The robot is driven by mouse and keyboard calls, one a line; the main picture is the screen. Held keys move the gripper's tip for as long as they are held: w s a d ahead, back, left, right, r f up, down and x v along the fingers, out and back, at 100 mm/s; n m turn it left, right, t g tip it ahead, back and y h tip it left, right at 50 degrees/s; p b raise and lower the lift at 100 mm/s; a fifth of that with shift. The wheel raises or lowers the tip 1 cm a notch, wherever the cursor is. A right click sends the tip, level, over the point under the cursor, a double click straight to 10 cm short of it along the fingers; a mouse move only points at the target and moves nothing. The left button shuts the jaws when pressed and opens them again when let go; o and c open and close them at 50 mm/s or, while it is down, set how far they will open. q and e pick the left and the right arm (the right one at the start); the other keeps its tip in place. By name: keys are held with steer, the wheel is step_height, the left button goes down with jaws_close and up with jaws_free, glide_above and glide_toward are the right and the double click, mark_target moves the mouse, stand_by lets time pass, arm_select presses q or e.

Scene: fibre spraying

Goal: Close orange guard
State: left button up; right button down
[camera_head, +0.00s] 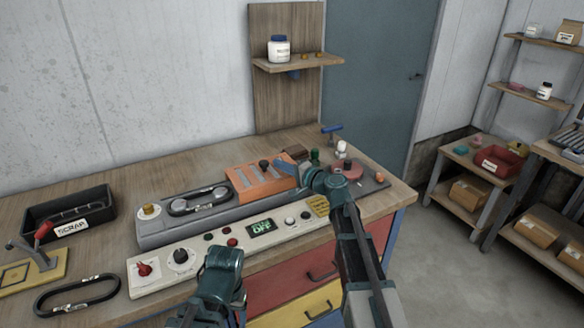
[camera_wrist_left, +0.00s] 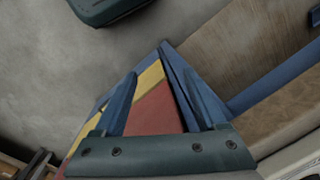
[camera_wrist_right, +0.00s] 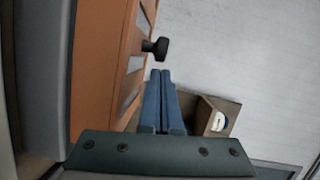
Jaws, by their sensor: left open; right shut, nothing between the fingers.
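The orange guard (camera_head: 246,184) is a slotted panel with a black knob (camera_head: 264,164), at the right part of the grey fixture (camera_head: 160,234) on the bench. In the right wrist view the guard (camera_wrist_right: 97,65) fills the left side, and its knob (camera_wrist_right: 158,47) sticks out just ahead of the fingertips. My right gripper (camera_head: 284,166) is shut and empty beside the guard's right side; its blue fingers (camera_wrist_right: 160,74) appear apart from the knob. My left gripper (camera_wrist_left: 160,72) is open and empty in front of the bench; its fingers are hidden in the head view.
A control panel (camera_head: 205,257) with knobs and a display reading OFF runs along the front. A black carabiner-shaped ring (camera_head: 78,296) and black scrap bin (camera_head: 95,206) are at left. Small items, including a red one (camera_head: 353,170), crowd the bench's right end. A shelf (camera_head: 300,64) hangs behind.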

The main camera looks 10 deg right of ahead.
arm_select(q)
steer(key=shift+f, duration=0.1)
arm_select(e)
steer(key=shift+a, duration=0.4)
steer(key=s+a, duration=0.2)
steer(key=a, duration=0.5)
steer(key=s+a, duration=0.2)
steer(key=a, duration=0.5)
steer(key=s+a, duration=0.2)
steer(key=a, duration=0.5)
steer(key=shift+s+a, duration=0.1)
steer(key=shift+a, duration=0.3)
arm_select(q)
steer(key=shift+d, duration=0.1)
